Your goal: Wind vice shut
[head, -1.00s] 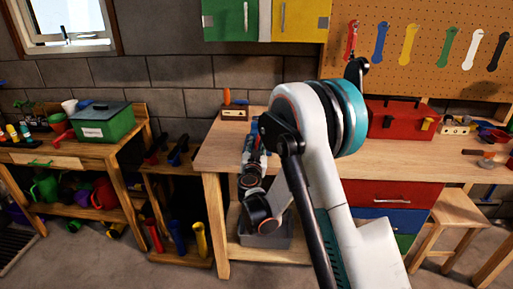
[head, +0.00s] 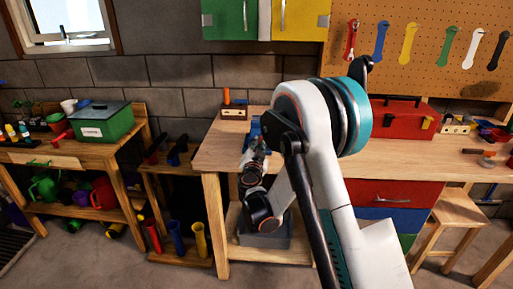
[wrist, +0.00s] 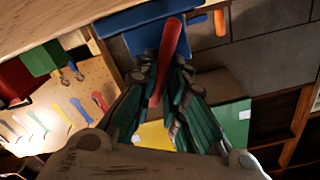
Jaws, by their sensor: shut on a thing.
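The blue vice (head: 255,127) is at the left front of the wooden workbench, mostly hidden behind my arm in the head view. In the wrist view the blue vice body (wrist: 148,20) is at the top, and its red handle bar (wrist: 171,44) runs down between the fingers. My gripper (wrist: 164,65) is shut on the red handle, with a finger on each side. In the head view my gripper (head: 257,147) is small and dark beside the vice. The gap between the jaws of the vice cannot be made out.
The workbench top (head: 222,150) is clear to the left of the vice. A small wooden block holder (head: 234,112) stands behind it, and a red toolbox (head: 402,118) stands to the right. A low rack with coloured tubes (head: 176,236) is left of the bench.

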